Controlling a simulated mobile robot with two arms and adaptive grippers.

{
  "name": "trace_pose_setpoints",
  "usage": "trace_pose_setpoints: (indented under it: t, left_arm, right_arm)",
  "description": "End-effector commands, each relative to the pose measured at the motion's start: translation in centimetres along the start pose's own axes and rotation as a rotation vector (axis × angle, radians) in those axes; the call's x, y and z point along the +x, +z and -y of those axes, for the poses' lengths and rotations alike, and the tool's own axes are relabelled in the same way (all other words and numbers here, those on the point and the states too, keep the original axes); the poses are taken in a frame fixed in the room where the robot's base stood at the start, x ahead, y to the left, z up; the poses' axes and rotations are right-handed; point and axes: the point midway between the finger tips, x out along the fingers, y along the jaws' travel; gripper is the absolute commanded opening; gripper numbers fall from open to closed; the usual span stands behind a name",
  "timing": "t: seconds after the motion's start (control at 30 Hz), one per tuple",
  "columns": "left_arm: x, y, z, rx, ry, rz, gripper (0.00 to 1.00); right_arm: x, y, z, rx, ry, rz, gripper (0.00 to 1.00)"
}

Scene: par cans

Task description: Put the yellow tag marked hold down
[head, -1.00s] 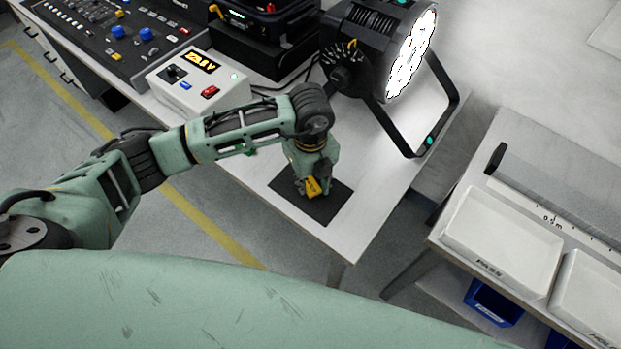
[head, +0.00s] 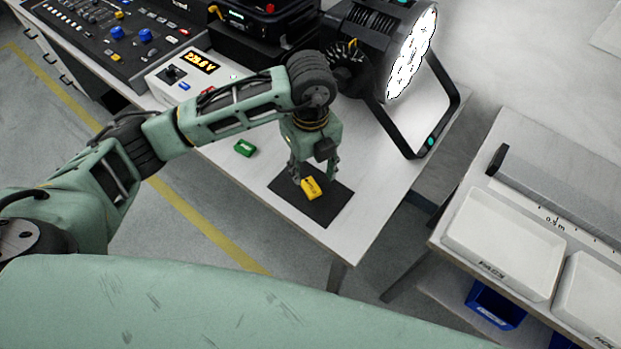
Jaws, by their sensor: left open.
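The yellow tag (head: 311,189) lies on the black mat (head: 322,211) near the front corner of the white table. Its marking is too small to read. My left gripper (head: 315,176) is open just above and behind the tag, its fingers pointing down and apart from each other. The tag looks free of the fingers. My right gripper does not show.
A green tag (head: 244,148) lies on the table left of the mat. A lit par can (head: 398,60) stands behind my gripper, beside a white box with a display (head: 199,62). A side bench at right holds white trays (head: 503,240).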

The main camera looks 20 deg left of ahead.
Motion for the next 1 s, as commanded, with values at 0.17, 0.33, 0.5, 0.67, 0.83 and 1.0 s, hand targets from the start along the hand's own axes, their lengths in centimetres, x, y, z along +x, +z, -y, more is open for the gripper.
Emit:
trace_pose_setpoints:
  t: [0.17, 0.33, 0.5, 0.67, 0.83, 1.0]
  left_arm:
    - [-3.5, 0.0, 0.1, 0.002, -0.004, 0.002, 0.45]
    - [-5.4, 0.0, 0.1, 0.000, -0.002, 0.000, 0.45]
    - [-6.0, 0.0, 0.0, 0.001, 0.000, 0.000, 0.45]
    - [-6.0, 0.0, 0.0, 0.000, 0.000, -0.001, 0.45]
    - [-6.0, 0.0, 0.0, 0.000, 0.000, -0.001, 0.45]
    - [-5.8, -0.5, 0.2, 0.011, -0.009, -0.016, 0.45]
  right_arm:
    - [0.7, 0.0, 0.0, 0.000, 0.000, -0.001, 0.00]
    - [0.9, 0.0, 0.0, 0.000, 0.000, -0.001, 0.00]
    - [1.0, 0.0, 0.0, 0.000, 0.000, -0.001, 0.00]
    - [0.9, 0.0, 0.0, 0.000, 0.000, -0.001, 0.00]
    - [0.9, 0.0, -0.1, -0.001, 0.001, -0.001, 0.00]
    - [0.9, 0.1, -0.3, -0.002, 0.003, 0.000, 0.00]
